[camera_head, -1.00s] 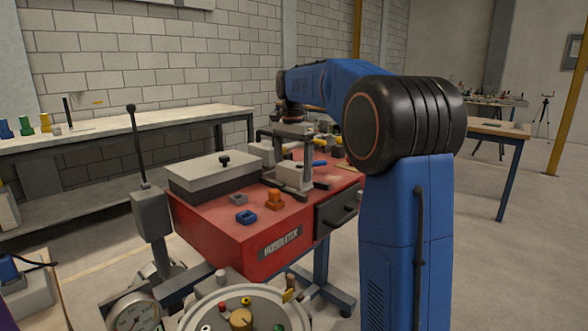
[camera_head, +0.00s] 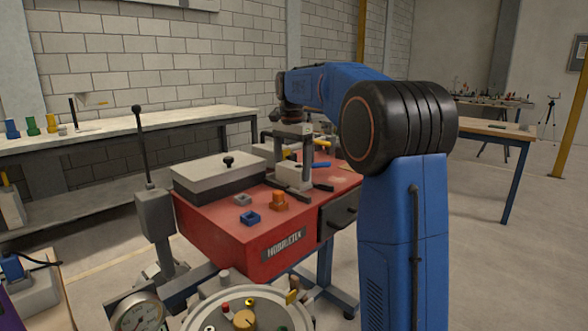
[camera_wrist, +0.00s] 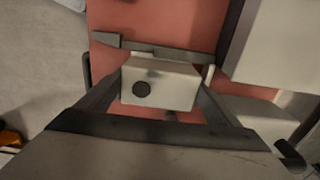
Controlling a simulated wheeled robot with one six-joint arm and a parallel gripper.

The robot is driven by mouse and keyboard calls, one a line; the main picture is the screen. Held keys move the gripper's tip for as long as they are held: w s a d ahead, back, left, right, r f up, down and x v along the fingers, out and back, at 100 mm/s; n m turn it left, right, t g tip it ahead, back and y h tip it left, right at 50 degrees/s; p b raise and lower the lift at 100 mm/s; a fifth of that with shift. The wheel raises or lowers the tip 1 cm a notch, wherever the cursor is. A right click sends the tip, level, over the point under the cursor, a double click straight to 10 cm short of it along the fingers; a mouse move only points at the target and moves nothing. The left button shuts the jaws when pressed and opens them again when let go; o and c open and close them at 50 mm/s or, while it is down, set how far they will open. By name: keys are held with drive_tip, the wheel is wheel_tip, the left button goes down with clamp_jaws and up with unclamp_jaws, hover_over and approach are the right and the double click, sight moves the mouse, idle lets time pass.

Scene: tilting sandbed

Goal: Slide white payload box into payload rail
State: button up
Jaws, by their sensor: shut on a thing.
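The white payload box (camera_head: 294,177) sits low over the red bench top, under my gripper. In the wrist view the white box (camera_wrist: 158,88), with a dark round spot on its face, lies between the two fingers of my gripper (camera_wrist: 160,98), which is shut on it. Dark bars, apparently the payload rail (camera_head: 324,187), lie beside the box in the head view. In the wrist view a dark grey bar (camera_wrist: 112,40) crosses just beyond the box. I cannot tell whether the box touches or sits within the rail. The fingertips are small in the head view.
The red bench (camera_head: 234,241) also carries a lidded grey case (camera_head: 218,181), a blue block (camera_head: 250,218), an orange piece (camera_head: 278,200) and several small tools. A lever (camera_head: 140,150) stands at its left. A pale block (camera_wrist: 275,45) is close to the box's right in the wrist view.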

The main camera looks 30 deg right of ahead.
drive_tip(key=shift+w+a, duration=0.15)
drive_tip(key=shift+w, duration=0.25)
drive_tip(key=shift+w+a, duration=0.1)
drive_tip(key=shift+w, duration=0.2)
drive_tip(key=shift+w+a, duration=0.15)
drive_tip(key=shift+w, duration=0.35)
idle(0.3)
drive_tip(key=o, duration=1.3)
drive_tip(key=shift+r, duration=4)
drive_tip(key=shift+s, duration=0.1)
